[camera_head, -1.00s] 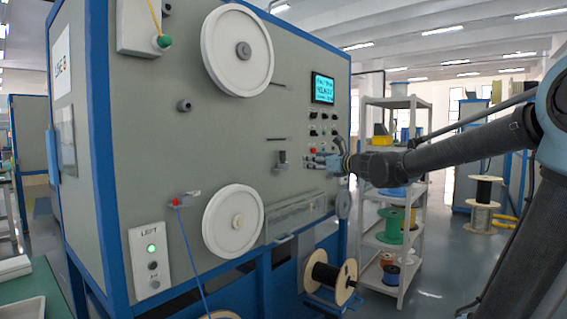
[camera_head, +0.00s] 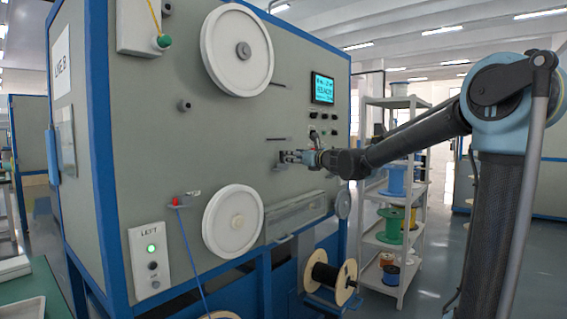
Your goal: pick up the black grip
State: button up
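The black grip (camera_head: 281,162) seems to be the small dark piece on a little bracket on the machine's grey front panel, right of centre. My gripper (camera_head: 287,157) is right at it, reaching in from the right with its fingertips pointing left. The fingertips overlap the dark piece, so it is partly hidden. At this size I cannot tell whether the fingers are touching it, around it or just in front of it, nor whether they are open or shut.
White wheels (camera_head: 238,50) and (camera_head: 233,221) stick out from the panel. A screen (camera_head: 322,88) with knobs is above my gripper. A clear-covered trough (camera_head: 296,217) lies below. A red-headed holder (camera_head: 178,202) carries a blue cable. A spool shelf (camera_head: 391,237) stands at the right.

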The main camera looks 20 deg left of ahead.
jog(key=x, duration=0.6)
jog(key=shift+a+f, duration=0.2)
jog(key=shift+f, duration=0.1)
jog(key=c, duration=1.1)
